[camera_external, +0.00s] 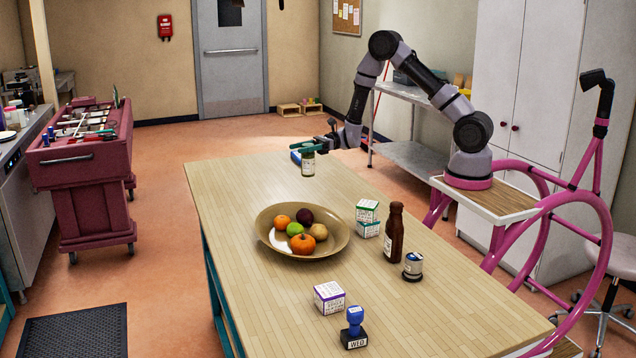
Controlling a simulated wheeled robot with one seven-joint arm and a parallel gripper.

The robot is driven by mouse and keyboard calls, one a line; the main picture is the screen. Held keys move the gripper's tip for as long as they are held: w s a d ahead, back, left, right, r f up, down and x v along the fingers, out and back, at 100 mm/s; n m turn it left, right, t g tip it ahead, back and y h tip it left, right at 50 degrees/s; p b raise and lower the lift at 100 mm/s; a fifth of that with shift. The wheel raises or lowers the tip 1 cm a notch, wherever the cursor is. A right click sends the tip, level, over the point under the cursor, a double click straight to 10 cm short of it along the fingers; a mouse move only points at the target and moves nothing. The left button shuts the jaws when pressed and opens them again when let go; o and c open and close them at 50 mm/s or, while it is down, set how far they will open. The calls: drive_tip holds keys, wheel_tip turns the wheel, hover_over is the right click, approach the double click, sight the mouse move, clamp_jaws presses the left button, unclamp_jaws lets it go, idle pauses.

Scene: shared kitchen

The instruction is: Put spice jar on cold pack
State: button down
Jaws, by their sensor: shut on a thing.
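The spice jar (307,166) is a small glass jar with a pale label and a green top, upright near the far end of the wooden table. My gripper (306,148) reaches in from the right and is shut on the jar's top. A flat blue item, which looks like the cold pack (295,157), lies at the far end of the table just behind and left of the jar. The jar and gripper hide much of it. I cannot tell whether the jar's base touches the table or hangs just above it.
A wide bowl of fruit (271,237) stands mid-table. Stacked small boxes (367,212), a brown bottle (394,236) and a small can (413,266) stand to its right. A box (329,298) and a blue stamp (355,325) are nearer. The table's far left is clear.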

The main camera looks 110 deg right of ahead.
drive_tip(key=s+d+r+m+h, duration=0.2)
drive_tip(key=d+m+h, duration=0.6)
drive_tip(key=d, duration=1.6)
drive_tip(key=s+d+r+m+g+h, duration=0.1)
drive_tip(key=s+d+m+g+h, duration=0.1)
drive_tip(key=s+d+h, duration=0.45)
drive_tip(key=s+d+r+m+g+h, duration=0.1)
drive_tip(key=s+d+r+g+h, duration=0.15)
drive_tip(key=d, duration=0.75)
wheel_tip(320, 180, down, 10)
drive_tip(key=d, duration=0.1)
drive_tip(key=shift+s+f+m, duration=0.2)
drive_tip(key=shift+s+m, duration=0.1)
drive_tip(key=shift+s, duration=0.1)
drive_tip(key=shift+f, duration=0.15)
drive_tip(key=shift+c, duration=1)
unclamp_jaws()
